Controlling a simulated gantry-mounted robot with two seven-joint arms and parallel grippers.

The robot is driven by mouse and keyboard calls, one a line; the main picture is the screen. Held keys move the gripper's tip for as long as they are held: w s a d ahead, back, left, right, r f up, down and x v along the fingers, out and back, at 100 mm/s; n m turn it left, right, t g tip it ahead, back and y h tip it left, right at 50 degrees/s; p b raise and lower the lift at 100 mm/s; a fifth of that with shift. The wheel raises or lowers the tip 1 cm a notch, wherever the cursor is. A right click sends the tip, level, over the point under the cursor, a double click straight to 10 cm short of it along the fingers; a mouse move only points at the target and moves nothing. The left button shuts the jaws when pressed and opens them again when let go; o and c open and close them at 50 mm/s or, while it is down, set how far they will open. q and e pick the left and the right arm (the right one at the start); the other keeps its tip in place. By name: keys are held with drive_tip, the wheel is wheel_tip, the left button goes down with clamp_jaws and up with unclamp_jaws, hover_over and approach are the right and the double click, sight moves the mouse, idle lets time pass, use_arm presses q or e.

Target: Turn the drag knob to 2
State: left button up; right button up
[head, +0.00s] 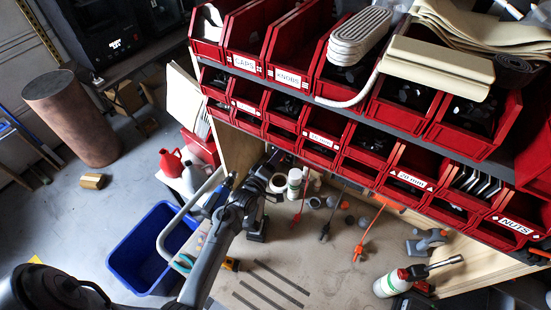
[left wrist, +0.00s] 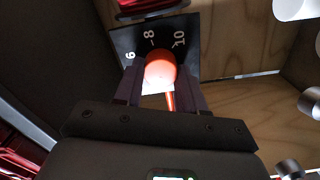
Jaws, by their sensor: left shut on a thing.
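The drag knob (left wrist: 160,70) is orange-red and shows in the left wrist view in front of a black dial plate (left wrist: 125,42). White numbers 6, 8 and 10 are visible on the plate; 2 is not visible. My left gripper (left wrist: 160,88) has its two dark fingers on either side of the knob and is shut on it. A thin orange part extends below the knob between the fingers. In the head view my left gripper (head: 268,168) reaches under the red bins, and the knob cannot be made out there. My right gripper is not in view.
Red bins (head: 300,85) on a shelf overhang the wooden workbench (head: 325,275). Small bottles, orange-handled tools and a spray can (head: 390,284) stand or lie on the bench. A blue bin (head: 125,262) is on the floor at left.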

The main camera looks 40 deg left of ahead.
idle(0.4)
use_arm(q)
drive_tip(key=o, duration=1.1)
drive_tip(key=shift+c, duration=0.2)
drive_tip(key=shift+s, duration=0.15)
drive_tip(key=s+d+p, duration=0.1)
drive_tip(key=s+p, duration=0.2)
drive_tip(key=s, duration=0.7)
drive_tip(key=shift+s+d+p, duration=0.25)
drive_tip(key=shift+d+p, duration=0.05)
drive_tip(key=shift+d, duration=0.05)
